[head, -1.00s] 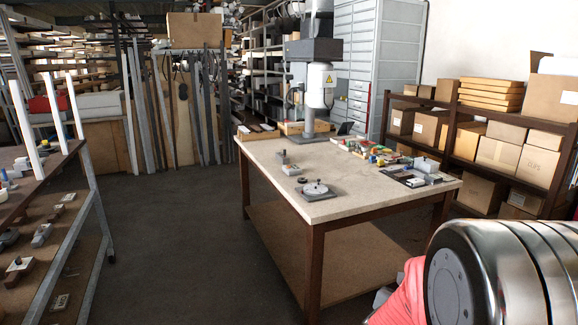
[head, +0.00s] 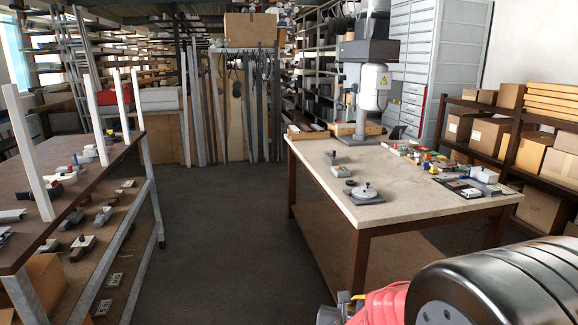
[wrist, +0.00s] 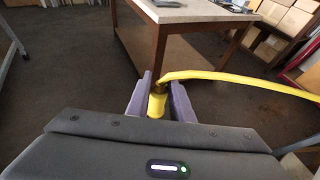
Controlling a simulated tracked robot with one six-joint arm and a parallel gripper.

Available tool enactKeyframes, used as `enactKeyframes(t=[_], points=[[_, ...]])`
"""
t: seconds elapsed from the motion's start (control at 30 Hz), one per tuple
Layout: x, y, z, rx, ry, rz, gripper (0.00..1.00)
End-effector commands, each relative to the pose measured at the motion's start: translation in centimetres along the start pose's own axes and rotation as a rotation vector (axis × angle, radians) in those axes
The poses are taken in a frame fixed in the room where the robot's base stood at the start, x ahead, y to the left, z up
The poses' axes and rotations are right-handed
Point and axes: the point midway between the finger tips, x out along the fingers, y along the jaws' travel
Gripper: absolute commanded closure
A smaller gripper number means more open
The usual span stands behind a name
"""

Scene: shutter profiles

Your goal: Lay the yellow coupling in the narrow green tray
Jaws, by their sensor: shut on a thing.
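In the wrist view, my gripper (wrist: 160,102) is shut on the yellow coupling (wrist: 157,104), which sits between the two purple-grey fingers. A yellow hose (wrist: 235,76) curves from the coupling's upper end to the right edge. The gripper is held over the dark floor, in front of the table and apart from it. In the head view, a little yellow shows beside my arm at the bottom edge. I cannot make out the narrow green tray in either view; the small items on the table are too small to tell.
A workbench (head: 400,190) with a drill press (head: 368,85) and several small parts stands at right. A rack (head: 85,185) with white uprights stands at left. Shelves with cardboard boxes (head: 495,134) line the right wall. The dark floor (head: 235,240) between rack and workbench is clear.

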Motion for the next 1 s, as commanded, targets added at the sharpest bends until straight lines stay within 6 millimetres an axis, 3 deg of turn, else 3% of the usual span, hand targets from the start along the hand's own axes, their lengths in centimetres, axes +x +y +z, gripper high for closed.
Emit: enactKeyframes(t=[0.47, 0.57, 0.83, 1.0], points=[[0.2, 0.4, 0.8, -0.001, -0.004, 0.000, 1.00], [0.7, 0.6, 2.6, -0.001, -0.006, -0.009, 1.00], [2.1, 1.8, 10.2, 0.001, -0.003, -0.011, 1.00], [2.2, 2.5, 12.7, 0.000, -0.002, 0.004, 1.00]])
